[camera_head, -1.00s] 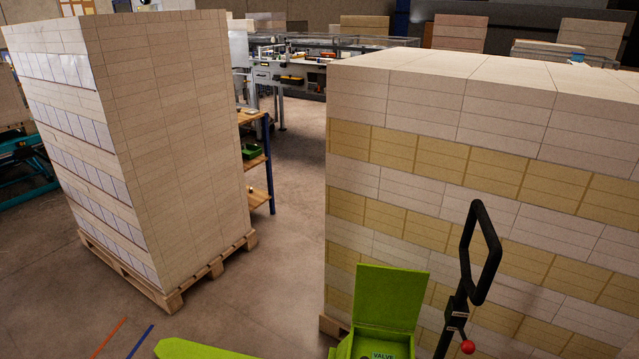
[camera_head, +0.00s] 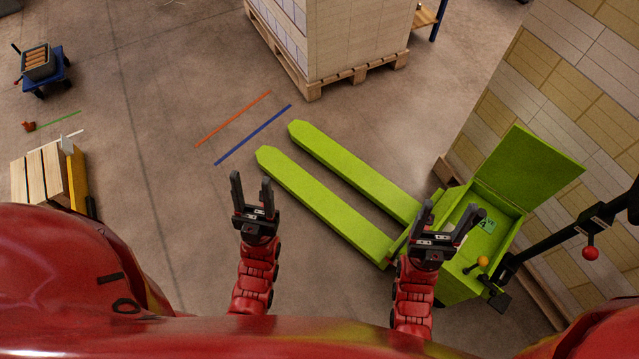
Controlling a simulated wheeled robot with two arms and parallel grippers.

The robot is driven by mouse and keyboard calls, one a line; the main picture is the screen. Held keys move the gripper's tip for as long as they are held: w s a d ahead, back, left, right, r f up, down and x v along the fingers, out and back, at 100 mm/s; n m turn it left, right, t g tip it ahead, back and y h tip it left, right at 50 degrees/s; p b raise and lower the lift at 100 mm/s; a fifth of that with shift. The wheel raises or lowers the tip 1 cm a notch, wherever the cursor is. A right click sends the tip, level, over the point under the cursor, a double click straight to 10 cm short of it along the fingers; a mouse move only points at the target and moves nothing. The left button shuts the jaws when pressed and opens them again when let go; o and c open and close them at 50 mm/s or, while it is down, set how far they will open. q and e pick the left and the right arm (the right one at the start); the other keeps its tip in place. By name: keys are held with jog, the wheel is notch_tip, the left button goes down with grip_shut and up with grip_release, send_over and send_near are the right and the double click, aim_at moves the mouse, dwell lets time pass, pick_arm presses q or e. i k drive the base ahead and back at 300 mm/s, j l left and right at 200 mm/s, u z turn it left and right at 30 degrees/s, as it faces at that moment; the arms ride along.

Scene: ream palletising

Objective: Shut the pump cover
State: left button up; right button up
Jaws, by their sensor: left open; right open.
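The pump cover (camera_head: 527,168) is a flat green lid. It stands open, tilted up and back from the green pump box (camera_head: 450,287) of the pallet truck. My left gripper (camera_head: 252,184) is open and empty over the floor, left of the green forks (camera_head: 330,200).
A black handle with a red knob (camera_head: 590,253) rises right of the box. A tall stack of reams (camera_head: 570,60) stands behind the cover. Another loaded pallet (camera_head: 360,80) stands at the top. A wooden crate (camera_head: 45,180) is at left.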

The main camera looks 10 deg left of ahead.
aim_at(527, 170)
jog(key=k+j+z, duration=0.1)
jog(key=j+z, duration=0.35)
jog(key=k+j+z, duration=0.2)
jog(key=z, duration=0.2)
jog(key=k+j+z, duration=0.2)
jog(key=j+z, duration=0.25)
jog(key=i+l, duration=0.25)
jog(key=i+l+u, duration=0.1)
jog(key=l, duration=0.4)
jog(key=i+l, duration=0.35)
jog(key=i+l+u, duration=0.15)
jog(key=i+l, duration=0.85)
